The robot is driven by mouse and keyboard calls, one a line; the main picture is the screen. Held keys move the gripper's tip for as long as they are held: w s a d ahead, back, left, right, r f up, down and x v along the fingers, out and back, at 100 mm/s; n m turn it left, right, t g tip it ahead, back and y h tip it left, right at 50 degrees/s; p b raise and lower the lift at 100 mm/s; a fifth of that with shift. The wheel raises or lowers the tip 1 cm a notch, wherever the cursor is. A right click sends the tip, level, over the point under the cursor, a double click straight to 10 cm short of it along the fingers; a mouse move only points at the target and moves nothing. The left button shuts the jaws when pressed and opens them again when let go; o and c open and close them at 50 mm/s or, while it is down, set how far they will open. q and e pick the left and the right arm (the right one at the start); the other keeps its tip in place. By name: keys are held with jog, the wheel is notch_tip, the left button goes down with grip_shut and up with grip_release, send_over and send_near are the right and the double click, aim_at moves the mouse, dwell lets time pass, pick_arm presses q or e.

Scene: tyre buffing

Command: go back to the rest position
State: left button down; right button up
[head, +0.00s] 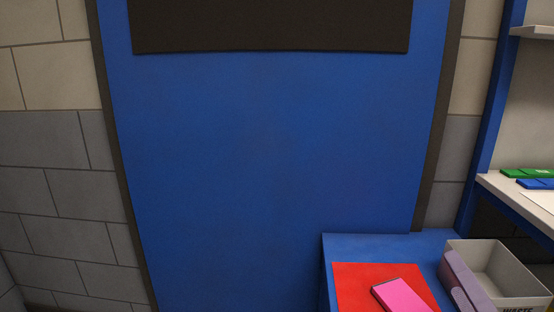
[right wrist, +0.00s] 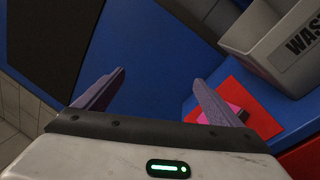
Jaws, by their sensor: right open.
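My right gripper (right wrist: 160,76) is open in the right wrist view, with its two purple-grey fingers wide apart and nothing between them. In the head view one finger of the right gripper (head: 459,280) shows at the lower right, in front of the waste bin. A pink block (head: 402,295) lies on a red mat (head: 350,285). In the right wrist view the right finger partly covers the pink block (right wrist: 234,107). I cannot tell the exact gap between them. My left gripper is not in view.
The grey waste bin (head: 517,286) stands on the blue cabinet (head: 390,245) beside the red mat. A shelf at the right holds green (head: 525,173) and blue (head: 537,184) pieces. A large blue door (head: 270,150) fills the middle, with block wall at the left.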

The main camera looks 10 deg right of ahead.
jog(key=s+a+f+m+g+h, duration=0.1)
jog(key=s+f+m+g+h, duration=0.1)
jog(key=s+f+m+g, duration=0.45)
jog(key=s+f+m+g+h, duration=0.15)
jog(key=f+m+g, duration=0.25)
jog(key=f+m, duration=0.6)
jog(key=s+a+f+m+g+y, duration=0.25)
jog(key=s+a, duration=0.25)
jog(key=a, duration=0.3)
jog(key=s+a+f+m+g+y, duration=0.1)
jog(key=s+a+f+g+y, duration=0.25)
jog(key=s+a, duration=0.35)
jog(key=w+a+f+t+y+p, duration=0.3)
jog(key=w+a+f+t, duration=0.2)
jog(key=w+a+f, duration=0.1)
notch_tip(320, 180, down, 2)
jog(key=shift+a+f, duration=0.1)
jog(key=shift+a, duration=0.4)
jog(key=shift+w, duration=0.1)
